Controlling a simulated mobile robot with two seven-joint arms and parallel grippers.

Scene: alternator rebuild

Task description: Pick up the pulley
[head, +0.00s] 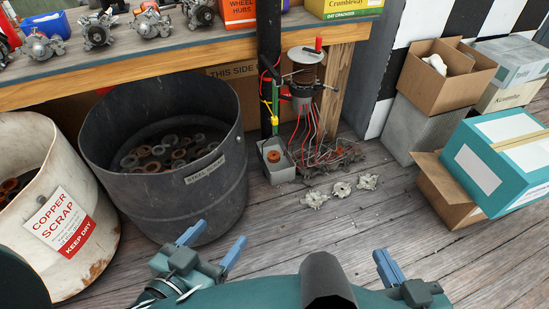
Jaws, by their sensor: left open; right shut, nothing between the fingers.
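I cannot make out a pulley for certain. Several alternators (151,21) stand on the wooden bench at the upper left, too small to tell their pulleys apart. A reddish-brown round part (273,156) lies in a small grey box on the floor. My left gripper (214,242) is open and empty at the lower middle, its blue fingers apart, in front of the dark drum. My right gripper (385,262) is shut and empty at the lower right, above the floor. Neither gripper touches any of these parts.
A dark drum (205,200) holds rusty rings; a white copper scrap drum (85,255) stands left. Boxes (445,80) pile up right.

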